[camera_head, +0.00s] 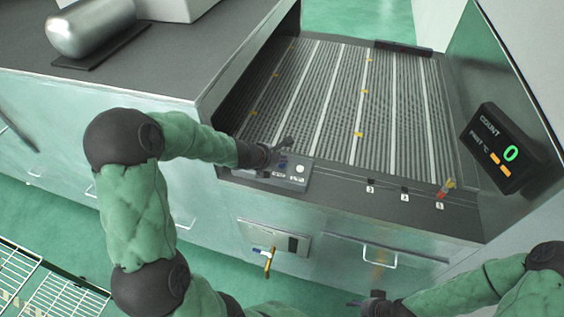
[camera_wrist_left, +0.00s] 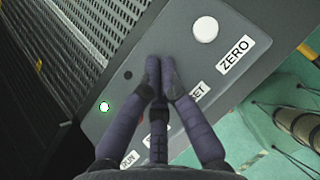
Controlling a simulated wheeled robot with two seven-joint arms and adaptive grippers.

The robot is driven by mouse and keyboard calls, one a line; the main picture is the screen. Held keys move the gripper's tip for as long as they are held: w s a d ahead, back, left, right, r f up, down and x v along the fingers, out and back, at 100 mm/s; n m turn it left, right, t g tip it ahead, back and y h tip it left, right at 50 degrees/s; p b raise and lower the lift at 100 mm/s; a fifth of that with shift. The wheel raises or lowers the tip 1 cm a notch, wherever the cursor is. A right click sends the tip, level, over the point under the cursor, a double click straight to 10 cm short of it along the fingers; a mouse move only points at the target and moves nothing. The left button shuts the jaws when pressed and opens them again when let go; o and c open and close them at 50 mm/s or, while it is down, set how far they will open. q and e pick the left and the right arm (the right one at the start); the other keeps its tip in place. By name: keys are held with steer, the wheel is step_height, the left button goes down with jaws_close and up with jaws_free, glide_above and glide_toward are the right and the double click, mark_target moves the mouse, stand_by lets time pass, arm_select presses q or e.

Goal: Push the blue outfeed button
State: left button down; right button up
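A grey control panel (camera_head: 292,183) sits at the front left corner of the slatted conveyor. It also shows in the left wrist view (camera_wrist_left: 225,80), with a white round button (camera_wrist_left: 205,29) beside the label ZERO. My left gripper (camera_wrist_left: 160,62) has its fingertips together over the panel, with nothing seen between them. In the head view the left gripper (camera_head: 286,146) is over the panel's back edge. I cannot make out the blue outfeed button for certain; the fingers cover part of the panel and its labels. My right gripper (camera_head: 372,302) is at the bottom edge, its fingers unclear.
A lit lamp (camera_wrist_left: 104,107) shows on the panel. The slatted conveyor bed (camera_head: 350,100) is empty apart from small yellow marks. A count display (camera_head: 503,148) reads 0 at the right. A metal cylinder (camera_head: 92,27) lies on the dark worktop at the left.

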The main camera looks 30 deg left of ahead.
mark_target(281, 166)
arm_select(q)
steer(key=shift+r, duration=0.25)
step_height(281, 166, up, 5)
steer(key=p, duration=0.4)
steer(key=shift+p, duration=0.4)
stand_by(0.7)
